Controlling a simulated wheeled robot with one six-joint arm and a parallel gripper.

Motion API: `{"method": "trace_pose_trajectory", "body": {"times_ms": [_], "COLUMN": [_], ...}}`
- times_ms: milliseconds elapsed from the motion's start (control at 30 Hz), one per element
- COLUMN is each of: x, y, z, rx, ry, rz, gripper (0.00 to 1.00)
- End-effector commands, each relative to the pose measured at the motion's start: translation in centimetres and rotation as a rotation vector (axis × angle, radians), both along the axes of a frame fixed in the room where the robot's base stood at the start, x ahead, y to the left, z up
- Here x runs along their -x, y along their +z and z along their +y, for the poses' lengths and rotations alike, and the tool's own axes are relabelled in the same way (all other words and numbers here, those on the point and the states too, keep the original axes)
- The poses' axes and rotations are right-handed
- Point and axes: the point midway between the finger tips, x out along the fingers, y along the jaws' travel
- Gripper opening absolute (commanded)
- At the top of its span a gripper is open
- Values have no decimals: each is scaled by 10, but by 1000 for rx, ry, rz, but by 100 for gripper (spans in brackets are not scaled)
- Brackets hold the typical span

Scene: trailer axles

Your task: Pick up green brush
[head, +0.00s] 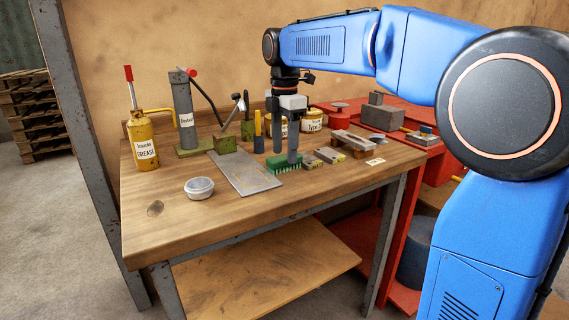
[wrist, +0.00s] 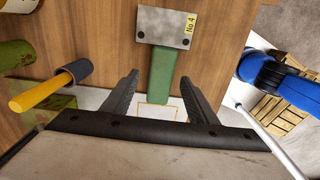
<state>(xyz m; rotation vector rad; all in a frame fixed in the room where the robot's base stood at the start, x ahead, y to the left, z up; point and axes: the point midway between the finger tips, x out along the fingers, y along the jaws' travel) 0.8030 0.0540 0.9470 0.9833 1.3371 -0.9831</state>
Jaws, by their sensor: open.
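The green brush (head: 285,167) lies on the wooden bench, beside the right edge of a flat grey metal plate (head: 243,175). My gripper (head: 285,155) is open and points down at the brush, with its fingertips overlapping the brush's upper edge in the head view. In the wrist view the brush (wrist: 161,72) is a green bar running between my two open fingers (wrist: 159,92). Its near end lies over a pale area with a yellow outline. I cannot tell how far the fingertips are above the brush, and nothing is held.
A small grey block (wrist: 166,25) tagged "No 4" adjoins the brush's far end in the wrist view. A yellow-and-dark upright tool (head: 258,132) stands behind the brush. The bench front is clear.

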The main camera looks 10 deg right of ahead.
Motion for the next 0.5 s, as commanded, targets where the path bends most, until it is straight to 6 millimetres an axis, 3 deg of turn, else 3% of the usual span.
{"method": "trace_pose_trajectory", "body": {"times_ms": [200,500], "x": [2,1], "y": [-25,-29], "z": [0,0], "rx": [0,0], "ry": [0,0], "rz": [1,0], "gripper": [53,53]}}
